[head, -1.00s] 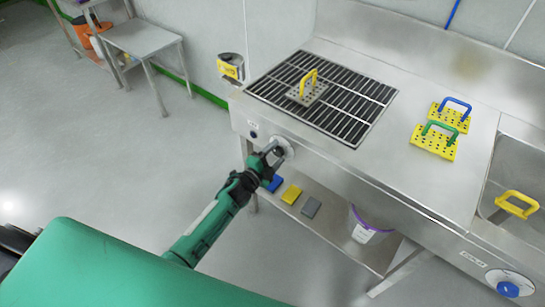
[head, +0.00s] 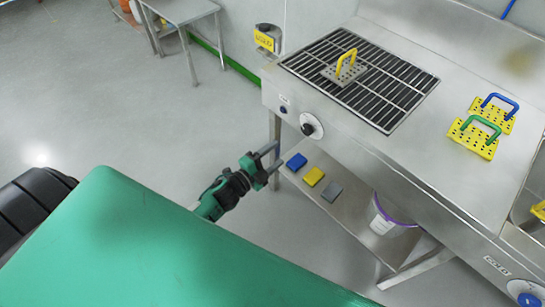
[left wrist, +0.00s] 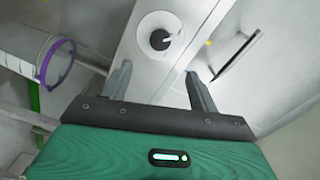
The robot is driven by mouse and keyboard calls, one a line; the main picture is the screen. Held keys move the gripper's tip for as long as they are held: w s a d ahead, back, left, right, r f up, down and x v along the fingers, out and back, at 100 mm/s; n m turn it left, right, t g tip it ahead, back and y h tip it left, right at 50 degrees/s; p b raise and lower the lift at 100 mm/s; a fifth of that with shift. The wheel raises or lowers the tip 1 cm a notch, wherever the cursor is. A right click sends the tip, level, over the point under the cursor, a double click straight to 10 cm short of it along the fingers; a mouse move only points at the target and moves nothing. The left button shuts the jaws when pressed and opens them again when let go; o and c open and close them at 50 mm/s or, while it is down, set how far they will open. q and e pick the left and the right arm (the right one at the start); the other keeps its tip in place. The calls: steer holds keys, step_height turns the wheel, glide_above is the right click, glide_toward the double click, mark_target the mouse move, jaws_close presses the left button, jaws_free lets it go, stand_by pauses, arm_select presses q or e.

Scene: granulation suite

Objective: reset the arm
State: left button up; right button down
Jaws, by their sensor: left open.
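My left gripper (head: 273,164) is open and empty in the head view, left of the steel counter's front and below its left control knob (head: 311,125). In the left wrist view its two fingers (left wrist: 160,88) stand apart with nothing between them. The black knob on its white round dial (left wrist: 160,39) shows beyond the fingertips, apart from them. My right gripper is in neither view.
The steel counter (head: 440,110) bears a black grate (head: 385,115) with a yellow-handled perforated plate (head: 345,69). Yellow plates with blue (head: 492,112) and green (head: 474,136) handles lie to the right. The lower shelf (head: 345,215) holds coloured blocks and a purple-rimmed bucket (head: 390,215). Open floor lies left.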

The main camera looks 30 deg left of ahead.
arm_select(q)
steer(key=shift+s, duration=0.1)
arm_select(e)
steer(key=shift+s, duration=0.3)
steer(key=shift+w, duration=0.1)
